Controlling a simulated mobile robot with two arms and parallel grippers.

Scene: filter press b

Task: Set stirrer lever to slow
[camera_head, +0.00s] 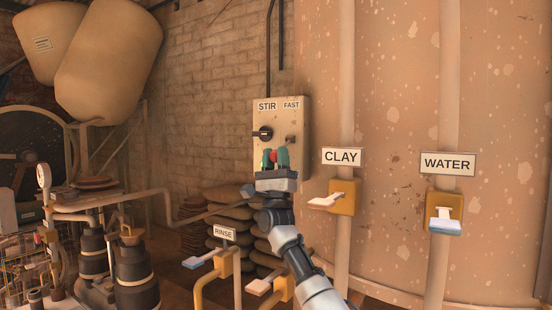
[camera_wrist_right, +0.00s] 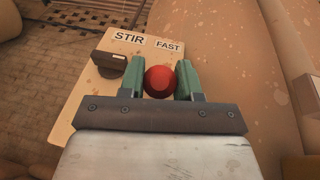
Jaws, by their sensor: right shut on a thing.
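The stirrer control box (camera_head: 297,119) is a beige panel on the wall, with STIR and FAST labels at its top. A black knob (camera_head: 263,133) sits on its left side and a small dark part (camera_head: 290,139) on its right. My right gripper (camera_head: 275,158) is at the lower front of the box. In the right wrist view, its green fingers (camera_wrist_right: 158,80) are shut on the red ball end of the stirrer lever (camera_wrist_right: 159,82). The lever's shaft is hidden behind the ball and gripper. No SLOW label is visible. My left gripper is not in view.
A RINSE valve lever (camera_head: 201,259) is at the lower left. Stacked sacks (camera_head: 228,218) lie below the box.

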